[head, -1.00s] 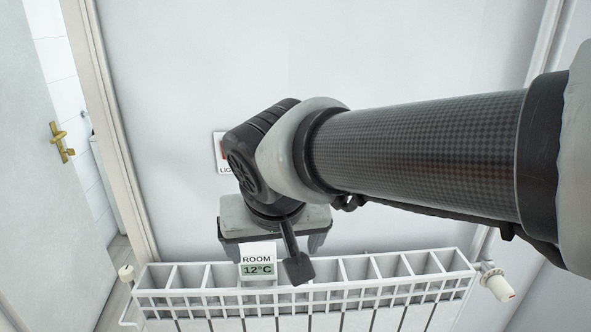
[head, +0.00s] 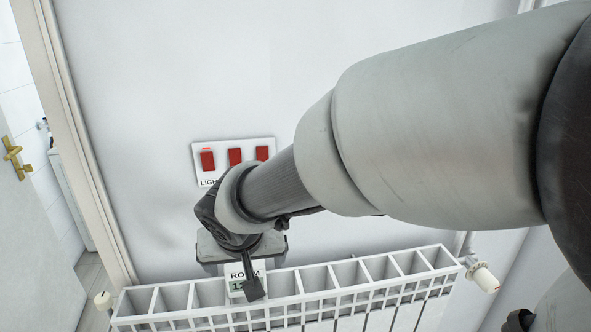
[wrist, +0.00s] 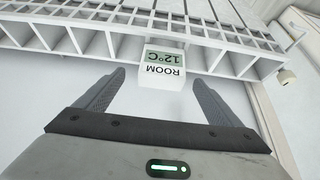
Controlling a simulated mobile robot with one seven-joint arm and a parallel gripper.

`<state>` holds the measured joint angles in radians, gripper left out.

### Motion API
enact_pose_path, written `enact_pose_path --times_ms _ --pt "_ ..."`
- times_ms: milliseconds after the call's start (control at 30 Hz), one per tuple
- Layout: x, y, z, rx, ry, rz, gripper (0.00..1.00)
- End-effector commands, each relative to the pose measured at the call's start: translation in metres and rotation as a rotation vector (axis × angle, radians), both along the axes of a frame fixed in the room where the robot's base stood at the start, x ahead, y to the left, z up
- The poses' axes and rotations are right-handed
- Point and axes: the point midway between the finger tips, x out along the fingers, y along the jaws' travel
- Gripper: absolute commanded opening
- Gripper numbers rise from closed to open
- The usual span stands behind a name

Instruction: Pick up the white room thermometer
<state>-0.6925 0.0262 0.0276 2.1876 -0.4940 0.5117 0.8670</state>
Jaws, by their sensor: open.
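The white room thermometer (head: 233,273) is a small box with a green display, on the top of the white radiator. In the wrist view the thermometer (wrist: 163,72) appears upside down, marked ROOM 12°C. My gripper (wrist: 158,78) is open, with one finger on each side of the thermometer and a visible gap on both sides. It holds nothing. In the head view my gripper (head: 241,254) is just above the radiator, its fingers largely hidden.
The radiator (head: 340,276) runs along the wall with open slots on top and valves (head: 483,278) at its ends. A panel of red light switches (head: 235,157) is on the wall above. A door with a brass handle (head: 13,158) stands at the left.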

Motion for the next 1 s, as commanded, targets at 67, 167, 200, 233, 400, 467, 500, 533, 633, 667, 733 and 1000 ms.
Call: enact_pose_path --times_ms 67,167,200,233,400,467,500,533,633,667,733,1000 --pt "0.004 0.001 -0.008 0.000 0.000 0.001 0.88" --pt "0.007 0.002 -0.013 0.000 0.000 0.000 0.88" --pt "0.008 0.002 -0.014 0.000 0.000 0.000 0.88" --pt "0.010 0.003 -0.016 0.000 0.000 0.000 0.88" --pt "0.024 0.010 -0.035 -0.002 0.003 0.000 0.88" --pt "0.029 0.011 -0.043 -0.003 0.002 0.001 0.88" --pt "0.031 0.012 -0.047 -0.001 0.001 0.000 0.88" --pt "0.033 0.012 -0.050 -0.001 0.001 0.000 0.88" --pt "0.036 0.013 -0.054 0.001 -0.001 0.001 0.88" --pt "0.037 0.013 -0.055 0.001 -0.002 0.001 0.88" --pt "0.037 0.013 -0.055 0.001 -0.002 0.000 0.88" --pt "0.037 0.013 -0.055 0.001 -0.002 0.000 0.65"
